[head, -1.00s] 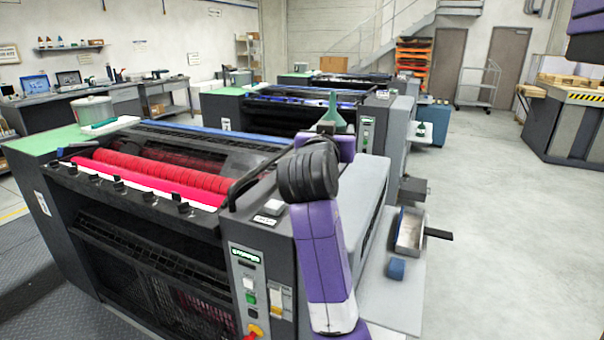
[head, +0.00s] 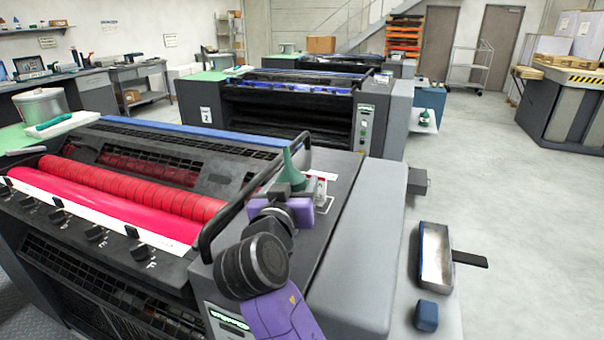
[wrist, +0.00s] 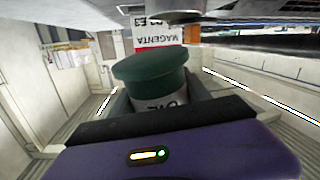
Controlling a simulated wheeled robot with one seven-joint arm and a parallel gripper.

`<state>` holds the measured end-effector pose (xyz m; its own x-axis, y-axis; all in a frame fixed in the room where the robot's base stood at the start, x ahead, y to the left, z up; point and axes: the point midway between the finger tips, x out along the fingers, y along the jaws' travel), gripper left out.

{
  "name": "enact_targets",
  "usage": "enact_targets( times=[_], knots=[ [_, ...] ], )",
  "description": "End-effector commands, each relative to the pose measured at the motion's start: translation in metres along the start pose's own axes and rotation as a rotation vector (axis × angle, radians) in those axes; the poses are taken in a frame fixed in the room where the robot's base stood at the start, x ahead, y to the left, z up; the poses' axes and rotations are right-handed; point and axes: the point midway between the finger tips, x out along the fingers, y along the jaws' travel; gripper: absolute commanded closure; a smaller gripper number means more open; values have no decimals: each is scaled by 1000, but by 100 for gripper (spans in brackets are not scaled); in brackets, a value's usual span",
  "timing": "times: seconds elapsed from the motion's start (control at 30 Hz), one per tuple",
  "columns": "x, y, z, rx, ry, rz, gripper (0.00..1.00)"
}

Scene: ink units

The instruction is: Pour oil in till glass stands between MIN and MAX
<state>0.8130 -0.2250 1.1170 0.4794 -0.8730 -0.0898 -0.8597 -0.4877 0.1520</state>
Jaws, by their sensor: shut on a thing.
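The oil can shows in the head view as a green cone-shaped spout (head: 291,172) above my gripper (head: 282,190). In the wrist view its dark green top (wrist: 150,66) and a white label with upside-down lettering sit between the dark fingers. My gripper is shut on the oil can, held at the right end of the near press unit (head: 335,215). The can looks about upright in the head view. A red and white MAGENTA label (wrist: 160,38) is just beyond it in the wrist view. I cannot make out a sight glass or MIN and MAX marks.
A black curved rail (head: 250,200) runs close to my arm. Red rollers (head: 130,190) lie to the left. A metal tray (head: 435,255) and a blue block (head: 427,316) are at the right. A second press unit (head: 290,115) stands behind.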

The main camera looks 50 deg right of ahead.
Motion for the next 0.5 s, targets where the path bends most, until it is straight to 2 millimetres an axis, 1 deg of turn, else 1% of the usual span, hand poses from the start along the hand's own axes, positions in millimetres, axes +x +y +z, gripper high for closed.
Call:
enact_targets(
  times=[0.27,0.5],
  knots=[
    [-2,4,0,-60,-37,4,100],
    [-5,10,7,-139,-84,3,100]
  ],
)
